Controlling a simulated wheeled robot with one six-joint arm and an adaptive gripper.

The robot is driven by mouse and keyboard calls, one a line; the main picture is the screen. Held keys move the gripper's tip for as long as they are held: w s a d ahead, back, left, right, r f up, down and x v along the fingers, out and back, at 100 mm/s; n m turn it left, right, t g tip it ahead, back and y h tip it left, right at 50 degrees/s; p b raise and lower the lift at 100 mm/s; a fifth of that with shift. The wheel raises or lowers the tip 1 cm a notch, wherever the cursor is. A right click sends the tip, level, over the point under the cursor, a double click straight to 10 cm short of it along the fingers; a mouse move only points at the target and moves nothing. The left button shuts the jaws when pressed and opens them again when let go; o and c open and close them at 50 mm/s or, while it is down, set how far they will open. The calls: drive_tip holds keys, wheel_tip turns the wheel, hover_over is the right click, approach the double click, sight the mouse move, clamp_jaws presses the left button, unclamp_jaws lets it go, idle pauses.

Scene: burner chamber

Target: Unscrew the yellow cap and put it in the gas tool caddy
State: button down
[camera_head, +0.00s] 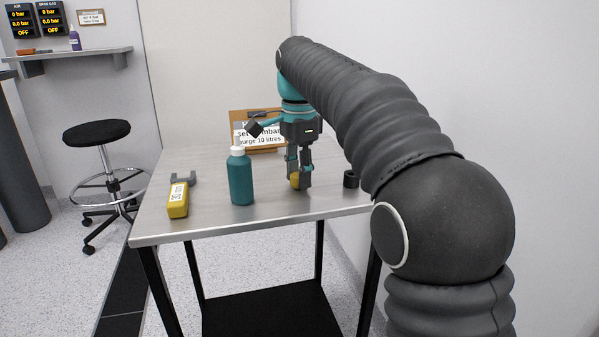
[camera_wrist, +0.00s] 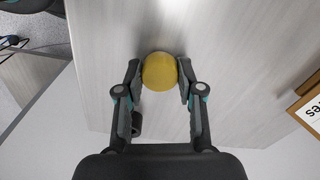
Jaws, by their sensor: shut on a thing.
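The yellow cap (camera_wrist: 159,71) is round and sits between my gripper's two fingers in the wrist view, which touch it on both sides. In the head view my gripper (camera_head: 299,182) points down over the table, shut on the yellow cap (camera_head: 294,180), close to the tabletop. Whether the cap rests on something or hangs free is hidden.
A teal bottle with a white cap (camera_head: 240,178) and a yellow handheld device (camera_head: 178,199) stand left of my gripper on the metal table (camera_head: 207,222). A small black cylinder (camera_head: 351,179) is to the right. A stool (camera_head: 97,133) stands left of the table.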

drive_tip(key=shift+f, duration=0.35)
drive_tip(key=c, duration=0.7)
unclamp_jaws()
drive_tip(key=shift+o, duration=0.2)
drive_tip(key=shift+r, duration=0.1)
wheel_tip(320, 180, up, 7)
drive_tip(key=shift+f, duration=0.1)
drive_tip(key=shift+r, duration=0.25)
drive_tip(key=shift+d, duration=0.1)
